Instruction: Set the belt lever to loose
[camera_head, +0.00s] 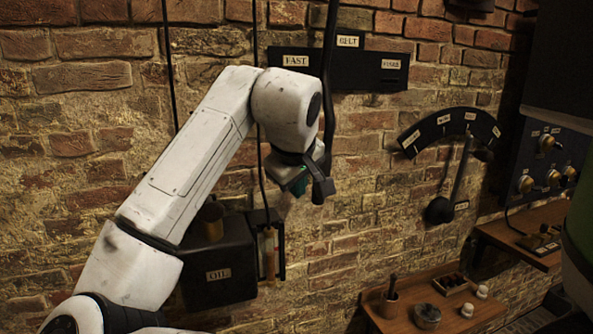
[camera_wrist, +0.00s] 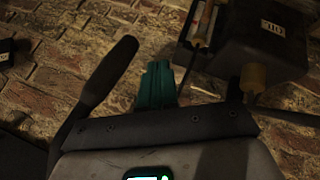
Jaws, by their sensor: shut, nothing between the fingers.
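The belt lever (camera_head: 330,65) is a long dark rod hanging nearly upright in front of the black belt plate (camera_head: 365,72). The plate has a FAST label (camera_head: 296,61) at left and a small label (camera_head: 391,64) at right, hard to read. The lever crosses nearer the FAST end. My gripper (camera_head: 296,186) is low by the lever, partly hidden by my wrist. In the wrist view the green fingers (camera_wrist: 157,83) are shut and empty. The lever's dark handle (camera_wrist: 112,68) stands beside them, at left there, with a visible gap near its end.
A black OIL box (camera_head: 217,262) is on the wall below my arm. A dial lever (camera_head: 459,170) with a curved label plate is to the right. A wooden shelf (camera_head: 447,317) holds small items at lower right. Brick wall lies between.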

